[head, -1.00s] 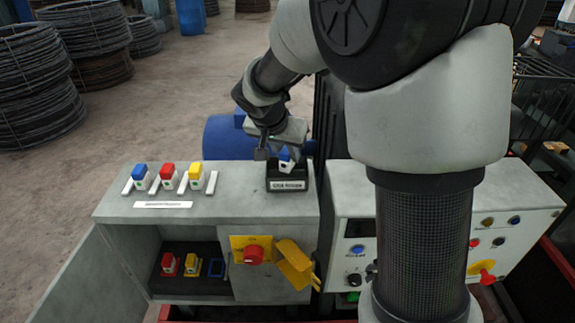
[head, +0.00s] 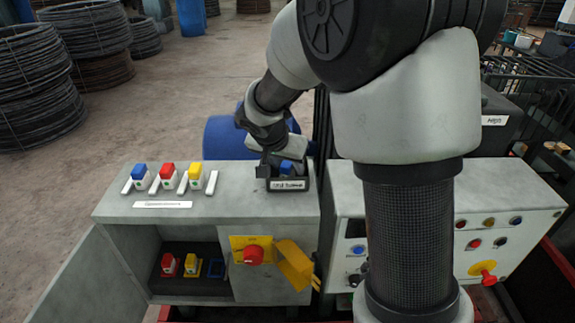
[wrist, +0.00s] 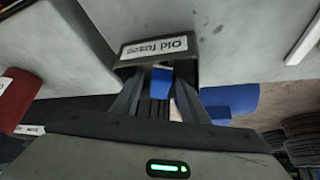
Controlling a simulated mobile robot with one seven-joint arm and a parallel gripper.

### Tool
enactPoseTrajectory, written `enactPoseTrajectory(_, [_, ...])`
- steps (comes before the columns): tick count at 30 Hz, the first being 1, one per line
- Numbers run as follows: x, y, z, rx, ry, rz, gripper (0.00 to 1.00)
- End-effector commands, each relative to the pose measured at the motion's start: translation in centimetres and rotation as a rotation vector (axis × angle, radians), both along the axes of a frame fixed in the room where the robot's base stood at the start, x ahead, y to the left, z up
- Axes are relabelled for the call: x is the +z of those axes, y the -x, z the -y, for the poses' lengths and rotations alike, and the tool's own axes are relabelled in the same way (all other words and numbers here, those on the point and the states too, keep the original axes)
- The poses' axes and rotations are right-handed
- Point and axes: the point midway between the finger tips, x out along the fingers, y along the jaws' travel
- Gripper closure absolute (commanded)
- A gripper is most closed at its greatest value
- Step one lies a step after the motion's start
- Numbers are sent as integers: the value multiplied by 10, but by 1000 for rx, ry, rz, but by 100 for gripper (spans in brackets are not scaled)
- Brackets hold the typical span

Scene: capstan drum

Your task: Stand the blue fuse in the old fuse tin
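The old fuse tin (head: 291,186) is a small dark open box with a white label, on the right end of the grey cabinet top. The blue fuse (head: 287,168) is down at the tin's mouth, its blue part showing above the front wall; its lower part is hidden. My gripper (head: 276,163) points down at the tin with the fuse between its fingers. In the wrist view the blue fuse (wrist: 161,82) sits between both fingertips, next to the tin's labelled wall (wrist: 153,47). The fingers appear shut on it; whether it touches the tin's floor is hidden.
A blue fuse (head: 139,171), a red one (head: 167,171) and a yellow one (head: 195,171) stand on the cabinet top at left, between white strips. The open compartment below holds a red and a yellow fuse and an empty blue outline (head: 215,268). A red knob (head: 253,254) is on the front.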

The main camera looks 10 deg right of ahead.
Motion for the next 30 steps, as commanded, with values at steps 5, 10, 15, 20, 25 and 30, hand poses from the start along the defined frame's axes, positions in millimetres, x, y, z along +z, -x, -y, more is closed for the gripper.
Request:
enactPoseTrajectory(5, [1, 0, 0, 0, 0, 0, 60])
enactPoseTrajectory(10, [13, 4, -3, 0, 0, 4, 60])
enactPoseTrajectory(15, [43, 19, -14, 0, -1, 7, 60])
enactPoseTrajectory(20, [73, 34, -24, 1, -1, 6, 60])
enactPoseTrajectory(25, [95, 46, -32, 0, -1, 3, 60])
enactPoseTrajectory(30, [108, 56, -32, 8, 0, -1, 60])
